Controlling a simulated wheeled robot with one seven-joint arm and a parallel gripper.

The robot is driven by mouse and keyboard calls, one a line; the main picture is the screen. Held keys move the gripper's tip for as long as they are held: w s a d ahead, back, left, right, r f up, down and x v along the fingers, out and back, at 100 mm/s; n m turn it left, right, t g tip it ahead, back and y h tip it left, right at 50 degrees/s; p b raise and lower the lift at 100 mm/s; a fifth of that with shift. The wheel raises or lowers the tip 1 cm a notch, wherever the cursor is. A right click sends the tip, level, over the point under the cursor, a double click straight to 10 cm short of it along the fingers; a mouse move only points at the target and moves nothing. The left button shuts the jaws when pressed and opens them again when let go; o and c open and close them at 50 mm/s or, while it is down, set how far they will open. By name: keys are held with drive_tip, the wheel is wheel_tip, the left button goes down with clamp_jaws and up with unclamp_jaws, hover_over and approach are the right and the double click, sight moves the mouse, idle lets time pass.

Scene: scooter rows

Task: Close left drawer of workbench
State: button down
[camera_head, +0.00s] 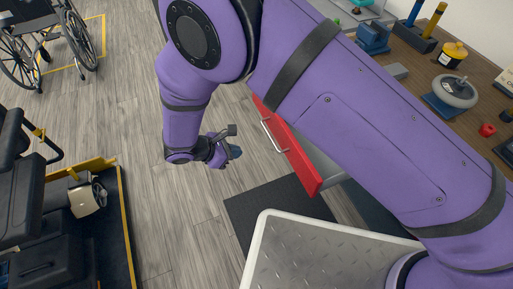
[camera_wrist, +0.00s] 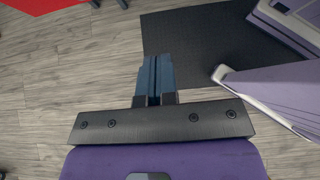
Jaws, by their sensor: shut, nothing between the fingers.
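The workbench (camera_head: 478,108) stands at the upper right with a brown top. A drawer with a red front (camera_head: 290,150) and a silver bar handle (camera_head: 270,134) sticks out from it, open. My arm hides much of the drawer and the bench front, so I cannot tell how far it is pulled out. My gripper (camera_head: 234,152) is to the left of the drawer front, apart from the handle, over the floor. In the wrist view my gripper's blue fingers (camera_wrist: 155,78) are together and empty. A red surface (camera_wrist: 40,5) shows at the top left there.
A dark mat (camera_head: 255,212) lies on the wood floor below the drawer. A scooter on a yellow-edged platform (camera_head: 120,225) is at the left, and a wheelchair (camera_head: 45,45) at the upper left. Bare floor (camera_head: 180,230) lies between. Tools and a yellow jar (camera_head: 452,55) stand on the bench.

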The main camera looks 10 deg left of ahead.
drive_tip(key=w+d+f, duration=0.5)
drive_tip(key=w+d, duration=0.2)
drive_tip(key=d, duration=0.2)
drive_tip(key=shift+f, duration=0.15)
drive_tip(key=shift+w, duration=0.1)
drive_tip(key=w+d, duration=0.8)
drive_tip(key=d, duration=0.2)
drive_tip(key=w+d, duration=0.8)
drive_tip(key=d, duration=0.3)
drive_tip(key=w+d, duration=0.8)
drive_tip(key=d, duration=0.3)
drive_tip(key=shift+w, duration=0.4)
drive_tip(key=shift+w+d, duration=0.2)
drive_tip(key=shift+d, duration=0.05)
drive_tip(key=shift+w+d, duration=0.1)
drive_tip(key=shift+d, duration=0.05)
